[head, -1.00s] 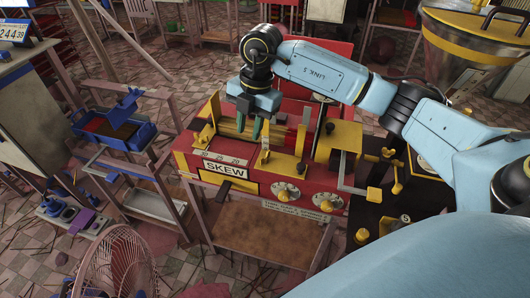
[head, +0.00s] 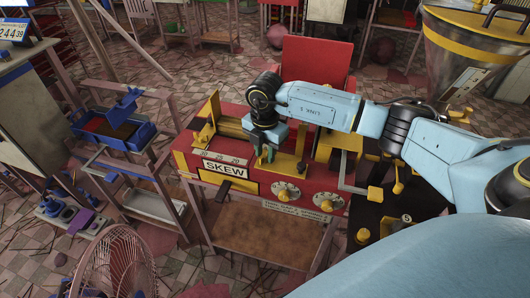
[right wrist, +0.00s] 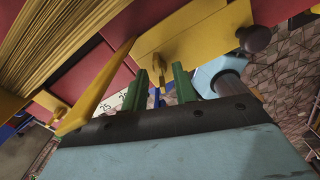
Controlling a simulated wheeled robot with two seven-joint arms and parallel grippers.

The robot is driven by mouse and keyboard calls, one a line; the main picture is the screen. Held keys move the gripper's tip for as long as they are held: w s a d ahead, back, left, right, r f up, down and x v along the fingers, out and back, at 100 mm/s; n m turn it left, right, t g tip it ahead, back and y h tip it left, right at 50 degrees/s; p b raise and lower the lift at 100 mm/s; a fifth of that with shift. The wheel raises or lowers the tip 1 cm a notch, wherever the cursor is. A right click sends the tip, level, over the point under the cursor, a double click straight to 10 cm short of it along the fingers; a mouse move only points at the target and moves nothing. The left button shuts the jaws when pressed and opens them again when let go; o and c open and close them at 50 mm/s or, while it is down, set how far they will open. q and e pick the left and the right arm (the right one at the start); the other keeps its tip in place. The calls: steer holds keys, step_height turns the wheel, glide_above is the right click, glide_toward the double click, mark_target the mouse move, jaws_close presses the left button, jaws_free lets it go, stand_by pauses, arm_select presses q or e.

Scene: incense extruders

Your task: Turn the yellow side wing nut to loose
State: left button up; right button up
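The red extruder machine (head: 240,188) with a "SKEW" label stands in the middle of the head view. My right gripper (head: 265,157) points down at the front edge of its top, right of the label. In the right wrist view its two green fingers (right wrist: 159,90) are apart, with a gap between them. A yellow plate (right wrist: 195,40) with a dark round knob lies just beyond the fingertips. A small yellow fitting (head: 302,168) sits on the front right of the machine. I cannot tell for sure which yellow part is the side wing nut; the gripper hides part of this area. My left gripper is not in view.
Two white dials (head: 286,192) are on the machine's front. A yellow crank handle (head: 375,194) juts out at the right. A blue tray (head: 115,130) stands on a rack at left, and a fan (head: 115,262) stands at the lower left. A large hopper (head: 470,50) is at upper right.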

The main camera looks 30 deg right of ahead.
steer(key=shift+f, duration=0.3)
jaws_close()
